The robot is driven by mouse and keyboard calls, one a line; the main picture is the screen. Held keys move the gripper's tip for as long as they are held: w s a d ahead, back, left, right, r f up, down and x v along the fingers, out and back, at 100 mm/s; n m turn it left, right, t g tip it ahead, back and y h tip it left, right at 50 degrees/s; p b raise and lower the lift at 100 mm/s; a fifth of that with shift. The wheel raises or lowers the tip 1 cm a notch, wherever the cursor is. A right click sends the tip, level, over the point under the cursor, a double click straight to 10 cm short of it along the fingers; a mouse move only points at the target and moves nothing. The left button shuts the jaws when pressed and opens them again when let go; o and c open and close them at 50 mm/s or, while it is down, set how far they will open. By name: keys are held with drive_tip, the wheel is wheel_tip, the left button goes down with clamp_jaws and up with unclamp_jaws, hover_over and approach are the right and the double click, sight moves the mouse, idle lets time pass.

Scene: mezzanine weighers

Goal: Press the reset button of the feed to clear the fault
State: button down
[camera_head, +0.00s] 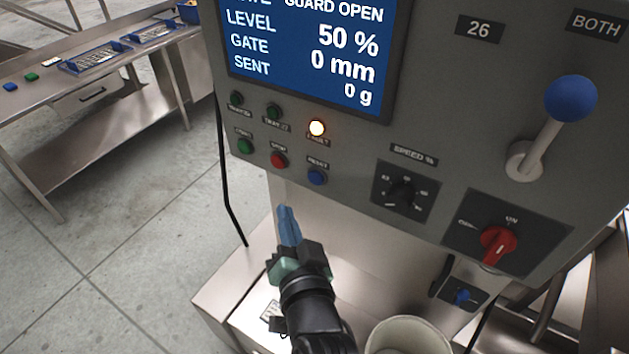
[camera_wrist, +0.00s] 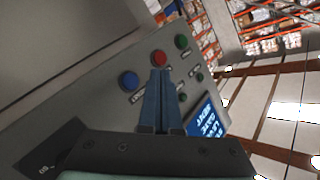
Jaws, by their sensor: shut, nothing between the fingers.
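The blue reset button (camera_head: 317,177) sits at the right end of the lower button row on the grey panel, under a small label. It also shows in the wrist view (camera_wrist: 129,80), left of the fingers. The red stop button (camera_head: 279,160) and a green button (camera_head: 245,146) stand to its left. The fault lamp (camera_head: 317,128) above it glows yellow-white. The screen (camera_head: 308,50) reads "GUARD OPEN", level 50 %, gate 0 mm, sent 0 g. My gripper (camera_head: 284,210) is shut and empty, below and left of the blue button, apart from it in the head view.
The panel also carries a speed dial (camera_head: 403,194), a red rotary switch (camera_head: 498,245) and a blue-knobbed lever (camera_head: 570,98). A pale round container (camera_head: 408,337) stands below. A steel bench (camera_head: 95,130) is at the left, with open floor before it.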

sight(308, 176)
drive_tip(key=w+d+b, duration=0.2)
drive_tip(key=w+d, duration=0.1)
drive_tip(key=w, duration=0.2)
drive_tip(key=shift+d, duration=0.35)
drive_tip(key=shift+w, duration=0.15)
idle(1.7)
drive_tip(key=shift+w+d+b, duration=0.25)
drive_tip(key=shift+b, duration=0.1)
drive_tip(key=shift+w+d, duration=0.25)
drive_tip(key=shift+w, duration=0.1)
idle(0.6)
idle(0.3)
drive_tip(key=shift+s+a, duration=0.5)
drive_tip(key=shift+s, duration=0.2)
drive_tip(key=s+a+p, duration=0.1)
drive_tip(key=s, duration=0.1)
drive_tip(key=s+a+p, duration=0.1)
drive_tip(key=s+a, duration=0.1)
idle(0.4)
